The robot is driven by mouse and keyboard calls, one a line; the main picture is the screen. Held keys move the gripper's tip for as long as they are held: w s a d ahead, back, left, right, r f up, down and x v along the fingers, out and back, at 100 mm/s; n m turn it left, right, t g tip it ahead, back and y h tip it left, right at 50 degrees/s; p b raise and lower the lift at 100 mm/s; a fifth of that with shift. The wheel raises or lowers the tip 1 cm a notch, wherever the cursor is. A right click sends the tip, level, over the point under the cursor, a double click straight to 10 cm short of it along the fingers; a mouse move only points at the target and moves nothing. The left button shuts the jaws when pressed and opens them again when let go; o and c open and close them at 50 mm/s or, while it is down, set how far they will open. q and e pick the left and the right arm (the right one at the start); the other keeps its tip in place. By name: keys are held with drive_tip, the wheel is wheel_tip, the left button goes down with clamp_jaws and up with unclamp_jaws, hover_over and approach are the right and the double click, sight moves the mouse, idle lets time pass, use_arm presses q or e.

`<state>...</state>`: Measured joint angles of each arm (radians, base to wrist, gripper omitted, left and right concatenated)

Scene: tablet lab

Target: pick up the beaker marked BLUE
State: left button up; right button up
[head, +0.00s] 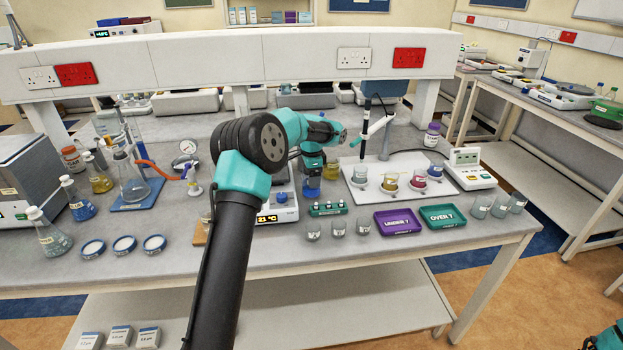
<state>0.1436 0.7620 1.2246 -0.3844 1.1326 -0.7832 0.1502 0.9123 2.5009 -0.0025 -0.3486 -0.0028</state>
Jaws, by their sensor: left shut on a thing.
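The beaker with blue liquid (312,188) is near the middle of the bench, under my left gripper (312,171). My left gripper points down and is shut on this beaker; the fingers are small and partly hidden at this distance. I cannot read the beaker's mark or tell whether its base touches the bench. A beaker with yellow liquid (331,171) is just right of it. My right gripper is not in view.
A hotplate (277,212) with a lit display is left of the beaker, and a green vial rack (327,209) is in front. A white board (449,187) with several beakers is to the right. The purple (397,229) and green (442,223) trays lie near the front edge.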

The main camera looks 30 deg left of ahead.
use_arm(q)
wheel_tip(320, 180, up, 9)
idle(0.9)
drive_tip(key=shift+r, duration=0.1)
idle(0.6)
